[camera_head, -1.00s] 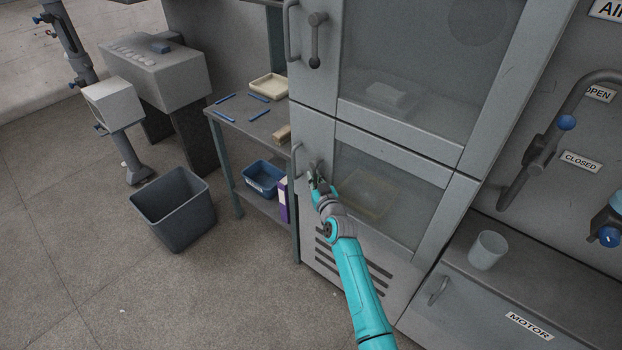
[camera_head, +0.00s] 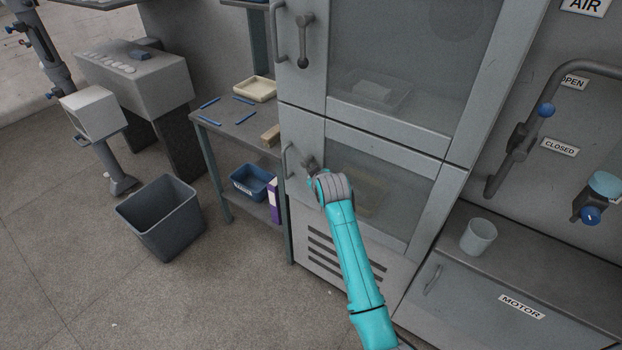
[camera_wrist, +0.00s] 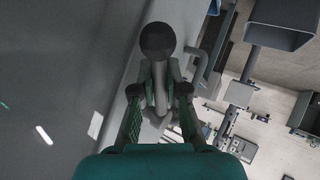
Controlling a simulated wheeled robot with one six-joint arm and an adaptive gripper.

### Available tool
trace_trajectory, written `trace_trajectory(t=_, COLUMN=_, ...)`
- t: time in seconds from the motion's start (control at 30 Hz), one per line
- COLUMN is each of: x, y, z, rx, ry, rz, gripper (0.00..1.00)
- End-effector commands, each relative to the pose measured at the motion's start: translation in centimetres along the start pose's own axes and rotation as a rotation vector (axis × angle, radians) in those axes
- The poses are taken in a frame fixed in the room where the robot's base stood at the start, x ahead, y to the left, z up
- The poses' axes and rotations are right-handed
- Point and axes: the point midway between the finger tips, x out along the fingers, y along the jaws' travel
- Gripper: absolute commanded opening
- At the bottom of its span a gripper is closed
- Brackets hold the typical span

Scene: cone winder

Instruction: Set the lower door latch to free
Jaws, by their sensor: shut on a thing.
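The lower door (camera_head: 395,190) of the grey cabinet has a window and appears closed. Its latch (camera_head: 307,160) is a grey lever near the door's left edge, mostly hidden behind my arm in the head view. In the wrist view the latch shows as a dark round knob (camera_wrist: 157,41) with a grey arm running down between my fingers. My gripper (camera_wrist: 160,75) is shut on the latch, one finger on each side of its arm, just below the knob. In the head view the fingers are hidden by my wrist.
A door handle (camera_head: 288,161) stands just left of the latch; it also shows in the wrist view (camera_wrist: 199,62). The upper door has its own latch (camera_head: 304,40), hanging down. A side table (camera_head: 234,131) and a bin (camera_head: 162,218) stand to the left. The floor in front is open.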

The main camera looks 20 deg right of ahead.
Motion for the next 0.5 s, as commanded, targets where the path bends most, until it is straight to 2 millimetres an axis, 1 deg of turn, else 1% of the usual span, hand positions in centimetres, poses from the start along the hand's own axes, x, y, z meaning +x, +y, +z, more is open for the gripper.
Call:
trace_trajectory(t=0.03, x=-0.2, y=0.2, z=-0.3, rx=-0.026, ry=-0.035, rz=0.001, gripper=0.00)
trace_trajectory(t=0.5, x=-2.1, y=1.4, z=-0.8, rx=-0.262, ry=-0.390, rz=0.000, gripper=0.00)
